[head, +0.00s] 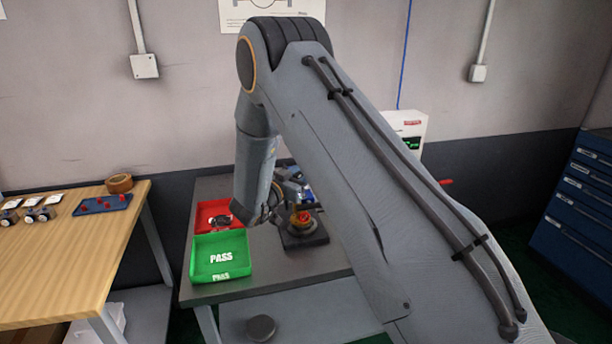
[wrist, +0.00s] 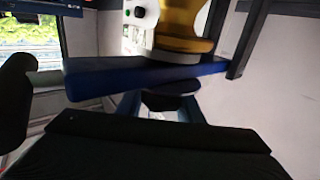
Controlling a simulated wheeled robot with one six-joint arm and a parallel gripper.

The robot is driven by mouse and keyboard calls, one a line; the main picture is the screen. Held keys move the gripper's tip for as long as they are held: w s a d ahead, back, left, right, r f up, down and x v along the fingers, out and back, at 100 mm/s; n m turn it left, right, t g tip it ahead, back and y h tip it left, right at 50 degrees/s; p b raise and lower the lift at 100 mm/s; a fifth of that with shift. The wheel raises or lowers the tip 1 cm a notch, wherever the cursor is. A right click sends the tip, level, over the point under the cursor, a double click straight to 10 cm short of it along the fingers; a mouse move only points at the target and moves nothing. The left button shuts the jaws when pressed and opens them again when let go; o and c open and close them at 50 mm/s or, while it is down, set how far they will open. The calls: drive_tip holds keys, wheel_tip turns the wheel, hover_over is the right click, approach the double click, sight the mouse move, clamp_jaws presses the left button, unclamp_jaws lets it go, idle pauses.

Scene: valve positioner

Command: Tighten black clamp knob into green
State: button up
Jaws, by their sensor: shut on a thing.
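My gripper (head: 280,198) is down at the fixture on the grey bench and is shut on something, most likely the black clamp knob. In the head view my own arm hides most of this spot. The fixture (head: 305,236) has a dark base with yellow, red and blue parts on it. In the wrist view a dark rounded piece (wrist: 168,102) shows under a blue bar (wrist: 140,76), beyond my black gripper parts; I cannot tell for sure that it is the knob. A yellow part (wrist: 185,30) stands above the bar. No green zone on the knob is readable.
A green PASS tray (head: 221,257) and a red tray (head: 213,213) stand left of the fixture. A wooden table (head: 75,250) with small parts is at the left. A blue drawer cabinet (head: 578,205) is at the right. The bench front is clear.

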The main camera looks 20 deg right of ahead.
drive_tip(key=shift+s+d+m+g+h+b, duration=0.15)
drive_tip(key=shift+s+m+g+h+b, duration=0.4)
drive_tip(key=shift+m+g+b, duration=1.75)
drive_tip(key=shift+s+d+m+g+h+b, duration=0.1)
drive_tip(key=shift+s+m+g+h+b, duration=0.5)
drive_tip(key=shift+m+g+b, duration=1.65)
drive_tip(key=shift+s+d+m+g+h+b, duration=0.15)
drive_tip(key=shift+s+m+g+h+b, duration=0.5)
drive_tip(key=shift+g+b, duration=1.8)
drive_tip(key=shift+w+g+p, duration=0.1)
drive_tip(key=shift+g+p, duration=0.7)
drive_tip(key=shift+g, duration=0.2)
drive_tip(key=o, duration=1.1)
drive_tip(key=shift+c, duration=0.2)
wheel_tip(320, 180, up, 10)
drive_tip(key=p, duration=1.3)
